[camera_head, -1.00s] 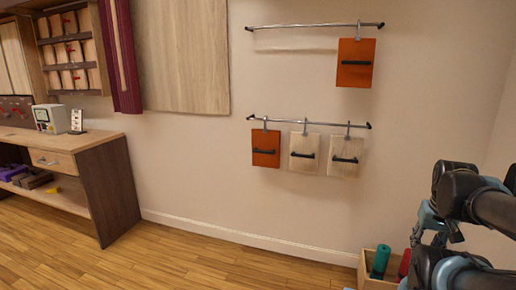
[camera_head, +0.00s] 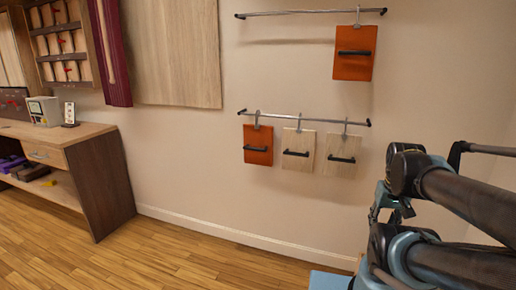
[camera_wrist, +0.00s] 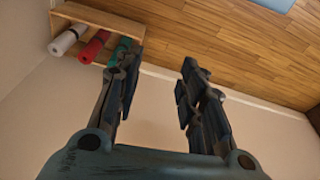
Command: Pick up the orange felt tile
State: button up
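Two orange tiles hang on the wall in the head view. One orange tile (camera_head: 353,67) hangs alone from the upper rail (camera_head: 310,13). The other orange tile (camera_head: 258,145) is leftmost on the lower rail (camera_head: 300,118). Each hangs from a hook and has a dark bar handle; I cannot tell which is felt. My arm shows at the right of the head view, apart from the tiles. My gripper (camera_wrist: 158,68) shows in the wrist view with its fingers spread and nothing between them. No tile shows in the wrist view.
Two pale wood tiles (camera_head: 298,150) (camera_head: 342,155) hang beside the lower orange tile. A wooden crate (camera_wrist: 150,27) with white, red and teal rolls shows in the wrist view. A desk (camera_head: 100,170) stands at left. The floor before the wall is open.

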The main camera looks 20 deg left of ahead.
jog(key=w+a+r+m+t+y, duration=0.2)
jog(key=w+a+r+y, duration=0.1)
jog(key=w+a, duration=0.7)
jog(key=w+a+r+m+t+y, duration=0.1)
jog(key=w+a+r+t+y, duration=0.25)
jog(key=w+a, duration=0.7)
jog(key=m+t+y, duration=0.3)
jog(key=m+y, duration=0.2)
jog(key=m, duration=0.3)
send_near(257, 150)
jog(key=x, duration=1)
jog(key=shift+r, duration=0.1)
grip_shut()
